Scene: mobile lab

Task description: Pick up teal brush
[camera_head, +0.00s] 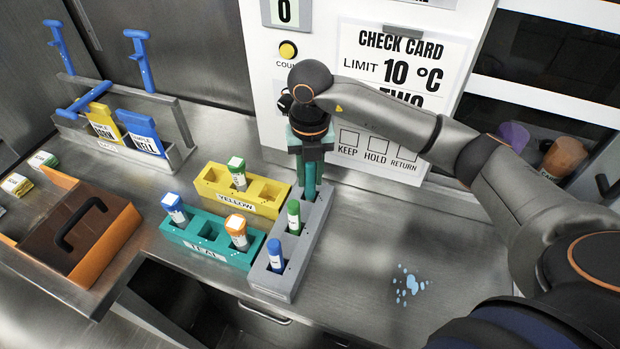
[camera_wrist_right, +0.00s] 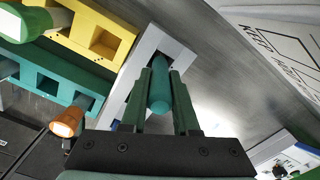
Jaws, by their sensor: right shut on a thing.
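The teal brush (camera_head: 310,181) stands upright in the far end of the grey holder (camera_head: 284,285) in the head view. My right gripper (camera_head: 311,160) is above that end of the holder, pointing down, with its fingers shut on the brush. In the right wrist view the teal brush (camera_wrist_right: 160,88) lies between the two green fingers of the right gripper (camera_wrist_right: 161,98), over the grey holder (camera_wrist_right: 172,47). The brush's lower end is hidden in the holder's slot. My left gripper is not in view.
The yellow rack (camera_head: 215,188) and teal rack (camera_head: 190,238) with capped vials are to the left. Blue droplets (camera_head: 408,286) lie on the bare counter to the right.

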